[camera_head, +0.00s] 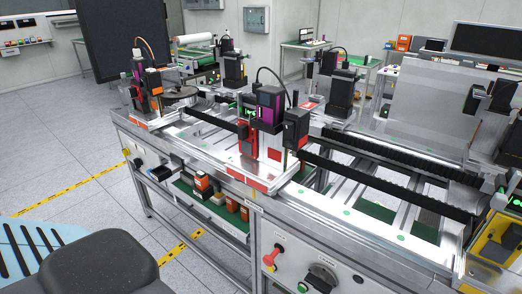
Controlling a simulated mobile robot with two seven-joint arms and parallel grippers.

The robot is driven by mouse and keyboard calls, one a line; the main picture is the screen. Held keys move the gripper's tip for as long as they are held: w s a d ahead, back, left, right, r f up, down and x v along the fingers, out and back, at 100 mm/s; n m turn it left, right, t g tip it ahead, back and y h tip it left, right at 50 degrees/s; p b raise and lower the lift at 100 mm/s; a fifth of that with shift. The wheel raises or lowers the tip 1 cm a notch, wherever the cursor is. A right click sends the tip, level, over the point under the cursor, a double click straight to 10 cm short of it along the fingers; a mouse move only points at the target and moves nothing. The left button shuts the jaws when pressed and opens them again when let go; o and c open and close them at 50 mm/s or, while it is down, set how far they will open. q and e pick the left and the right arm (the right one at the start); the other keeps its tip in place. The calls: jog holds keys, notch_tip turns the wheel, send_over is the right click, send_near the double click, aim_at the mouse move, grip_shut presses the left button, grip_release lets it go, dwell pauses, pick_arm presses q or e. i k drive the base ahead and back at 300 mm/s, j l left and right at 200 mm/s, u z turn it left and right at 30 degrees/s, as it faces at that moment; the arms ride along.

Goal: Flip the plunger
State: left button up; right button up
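A red plunger-like knob (270,257) sticks out from the grey front panel (335,262) of the machine bench, low in the middle of the view. I cannot tell for sure that it is the plunger. A dark rotary handle (321,279) and a small green button (302,287) sit to its right on the same panel. Neither of my grippers is in view, and nothing touches the knob.
The long bench (215,140) carries black and red machine units (268,118) and dark rails (385,180). A shelf below holds orange-and-black boxes (204,187). Yellow-black tape (75,186) marks the tiled floor, which is open at the left.

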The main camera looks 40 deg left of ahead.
aim_at(269, 260)
jog(key=j+u, duration=0.1)
jog(key=u, duration=0.35)
jog(key=j+u, duration=0.15)
jog(key=u, duration=0.35)
jog(key=j, duration=0.3)
jog(key=i+j+u, duration=0.1)
jog(key=j, duration=0.25)
